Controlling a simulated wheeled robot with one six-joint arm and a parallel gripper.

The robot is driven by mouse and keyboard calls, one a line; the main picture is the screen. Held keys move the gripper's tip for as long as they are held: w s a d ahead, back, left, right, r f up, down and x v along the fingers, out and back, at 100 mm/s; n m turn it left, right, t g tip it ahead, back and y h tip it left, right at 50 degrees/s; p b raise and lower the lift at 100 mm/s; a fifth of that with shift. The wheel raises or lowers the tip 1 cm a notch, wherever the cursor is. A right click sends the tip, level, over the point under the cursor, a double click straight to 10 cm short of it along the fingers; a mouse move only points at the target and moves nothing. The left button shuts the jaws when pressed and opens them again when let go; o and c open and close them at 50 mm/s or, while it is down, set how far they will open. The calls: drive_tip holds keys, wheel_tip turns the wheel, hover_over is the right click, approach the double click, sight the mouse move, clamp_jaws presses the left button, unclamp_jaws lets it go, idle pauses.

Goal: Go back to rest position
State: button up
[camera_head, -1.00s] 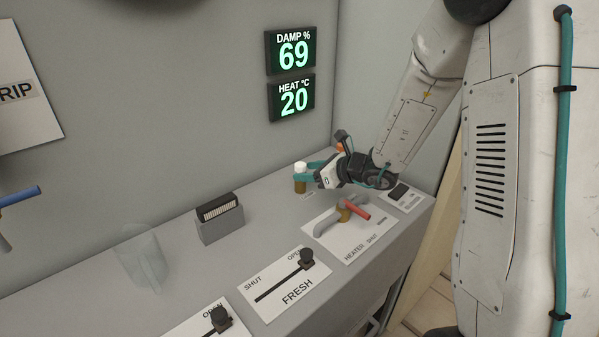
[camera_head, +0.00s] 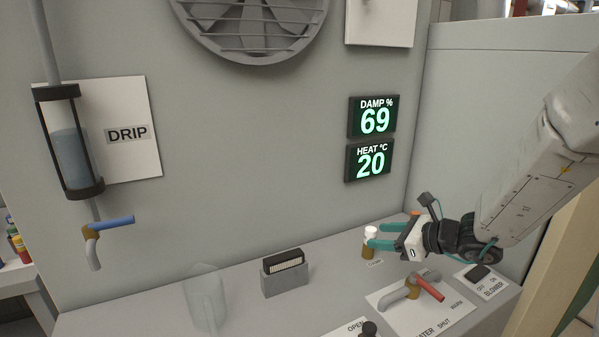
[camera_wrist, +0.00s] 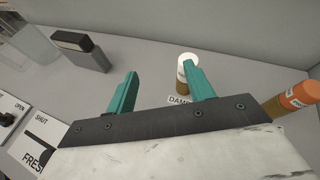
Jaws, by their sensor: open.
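My gripper (camera_head: 378,236) is above the right part of the grey bench (camera_head: 335,281), its two teal fingers pointing left. In the wrist view the fingers (camera_wrist: 160,88) are apart with nothing between them. A small amber bottle with a white cap (camera_head: 369,240) stands right by the fingertips in the head view. In the wrist view this bottle (camera_wrist: 183,71) is partly behind the right finger, outside the gap; I cannot tell whether they touch. A second amber bottle with an orange cap (camera_wrist: 292,99) is at the right of the wrist view, mostly hidden behind my gripper in the head view.
A grey box with a black top (camera_head: 284,273) and a clear jug (camera_head: 205,298) stand left. Wall displays (camera_head: 371,139) read 69 and 20. A drip tap (camera_head: 108,227) hangs left.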

drive_tip(key=s+a+r+n+g, duration=0.4)
drive_tip(key=s+n, duration=0.4)
drive_tip(key=s, duration=0.1)
drive_tip(key=s+a+r+n+g, duration=0.3)
drive_tip(key=s+a+r+n, duration=0.1)
drive_tip(key=s+n, duration=0.4)
drive_tip(key=s+d+r+n+h, duration=0.1)
drive_tip(key=s+d+n+h, duration=0.3)
drive_tip(key=s, duration=0.3)
drive_tip(key=s+d+r+n+g+h, duration=0.1)
drive_tip(key=s+d+n+h, duration=0.4)
drive_tip(key=s, duration=0.3)
drive_tip(key=shift+d+n, duration=0.3)
drive_tip(key=shift+d, duration=0.3)
drive_tip(key=shift+a, duration=0.1)
